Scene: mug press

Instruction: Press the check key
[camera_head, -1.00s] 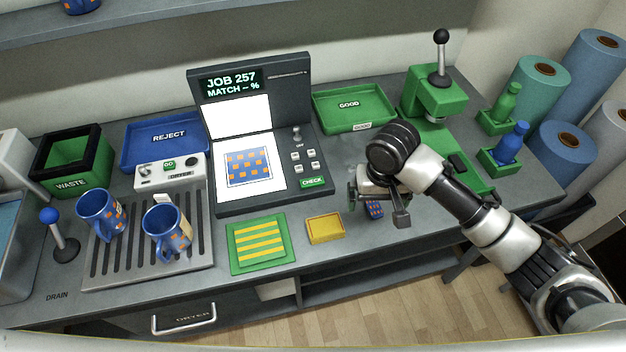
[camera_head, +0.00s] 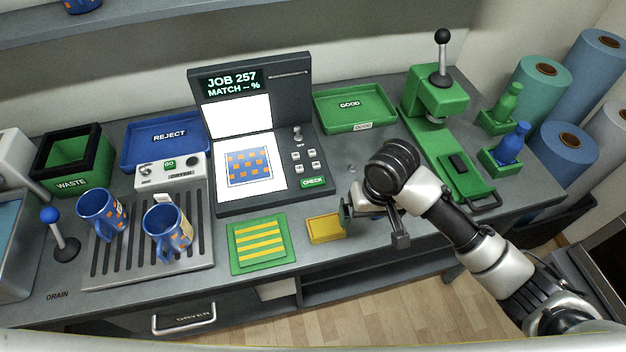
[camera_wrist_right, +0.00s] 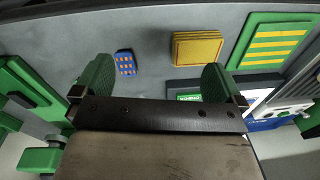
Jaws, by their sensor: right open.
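The check key (camera_head: 313,182) is a green key marked CHECK at the lower right corner of the dark console (camera_head: 262,205). The console screen (camera_head: 232,82) reads JOB 257, MATCH -- %. A white sheet with a blue and orange print (camera_head: 249,167) lies on the console bed. My right gripper (camera_head: 348,213) is open and empty, to the right of and nearer than the key, beside the yellow block (camera_head: 326,229). In the right wrist view its fingers (camera_wrist_right: 155,78) are spread, and the green key (camera_wrist_right: 188,97) shows partly behind the gripper body. My left gripper is not in view.
A small blue and orange patterned piece (camera_wrist_right: 125,62) lies near the gripper; the arm hides it in the head view. A green striped pad (camera_head: 260,245) lies at the front. Two mugs (camera_head: 167,233) stand on the drain rack. A green press (camera_head: 434,100) stands behind right.

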